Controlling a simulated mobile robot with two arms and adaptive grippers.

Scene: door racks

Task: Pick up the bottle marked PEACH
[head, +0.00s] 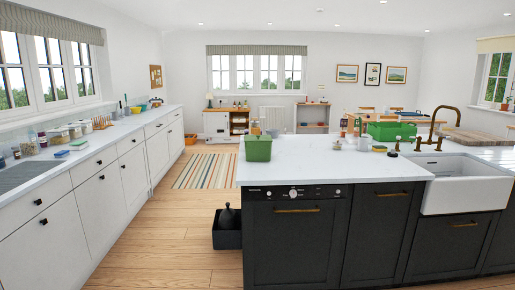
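I cannot make out a bottle marked PEACH; no label is readable at this distance. Small bottle-like items (42,139) stand on the left counter near the window, too small to identify. A small dark upright item (397,145) stands on the island near the sink, also too small to identify. Neither of my grippers is in the head view.
The dark island (297,240) with a white top fills the right front. It carries a green container (258,149), a green crate (390,131) and a white sink (468,187). A dark bin (227,238) stands beside it. The wooden aisle floor (165,225) is free.

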